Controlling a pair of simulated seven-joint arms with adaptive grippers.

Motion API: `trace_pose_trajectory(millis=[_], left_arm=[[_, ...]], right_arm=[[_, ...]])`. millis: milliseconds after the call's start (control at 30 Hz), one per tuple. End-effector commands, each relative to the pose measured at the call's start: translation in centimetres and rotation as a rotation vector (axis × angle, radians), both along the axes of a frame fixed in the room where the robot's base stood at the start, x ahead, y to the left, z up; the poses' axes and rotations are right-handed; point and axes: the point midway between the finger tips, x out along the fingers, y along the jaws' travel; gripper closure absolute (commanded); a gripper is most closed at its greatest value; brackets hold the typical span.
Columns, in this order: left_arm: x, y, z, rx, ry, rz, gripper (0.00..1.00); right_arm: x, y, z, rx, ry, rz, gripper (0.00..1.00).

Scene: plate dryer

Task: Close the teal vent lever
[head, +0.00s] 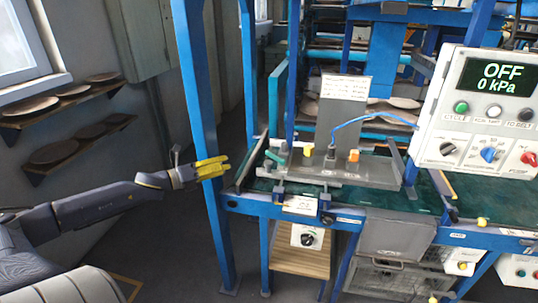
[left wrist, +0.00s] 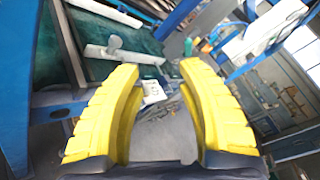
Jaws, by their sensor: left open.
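A small teal-green lever (head: 274,158) sits at the left end of the grey fixture on the machine, its handle sloping. A small green part, likely the same lever, shows in the left wrist view (left wrist: 188,47), beyond my fingers. My left gripper (head: 222,166) has yellow fingers and is open and empty. In the head view it appears left of the lever, by the blue upright post, with a visible gap between them. The left wrist view shows the two fingers spread apart (left wrist: 156,72). My right gripper is not in view.
A blue upright post (head: 201,110) stands right beside my left gripper. The grey fixture (head: 375,176) carries orange knobs and a blue hose. A control panel reading OFF, 0 kPa (head: 482,112) hangs at the right. Wall shelves with plates (head: 62,120) are at the left.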

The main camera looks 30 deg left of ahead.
Motion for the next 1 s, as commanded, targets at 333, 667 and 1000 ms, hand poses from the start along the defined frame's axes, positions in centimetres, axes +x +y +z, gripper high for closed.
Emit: trace_pose_trajectory(millis=[333,667,1000], left_arm=[[-1.5,-1.5,1.7,-0.023,-0.069,-0.166,0.63],[-0.6,-2.5,1.9,-0.024,-0.081,-0.182,0.63],[1.5,-3.7,2.0,-0.025,-0.081,-0.18,0.63]], right_arm=[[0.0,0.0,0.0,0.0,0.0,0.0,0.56],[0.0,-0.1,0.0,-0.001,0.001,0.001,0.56],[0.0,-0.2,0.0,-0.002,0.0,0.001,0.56]])
